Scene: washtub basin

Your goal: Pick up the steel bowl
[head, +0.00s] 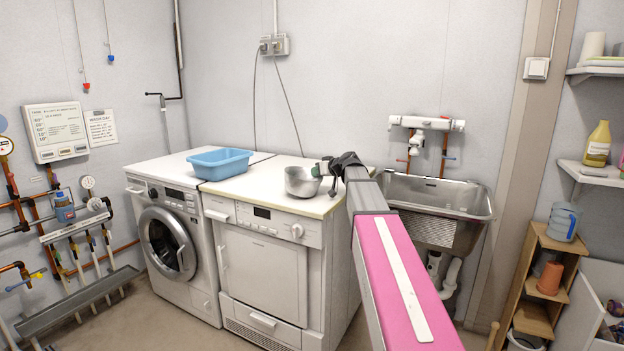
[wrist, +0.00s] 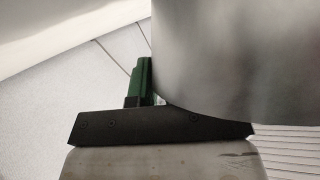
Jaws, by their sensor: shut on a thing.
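The steel bowl (head: 300,182) is at the right part of the white worktop over the dryer in the head view. My gripper (head: 322,168) is at the bowl's right rim and shut on it. In the wrist view the bowl's grey wall (wrist: 235,60) fills the upper right, close to the camera. A green finger (wrist: 140,82) of my gripper stands against the bowl's left edge there; the other finger is hidden. I cannot tell whether the bowl's base touches the worktop.
A blue plastic tub (head: 219,163) stands left of the bowl on the white tops. A steel sink (head: 440,200) is on the wall to the right, behind my arm. The worktop's front edge (head: 270,207) is close to the bowl.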

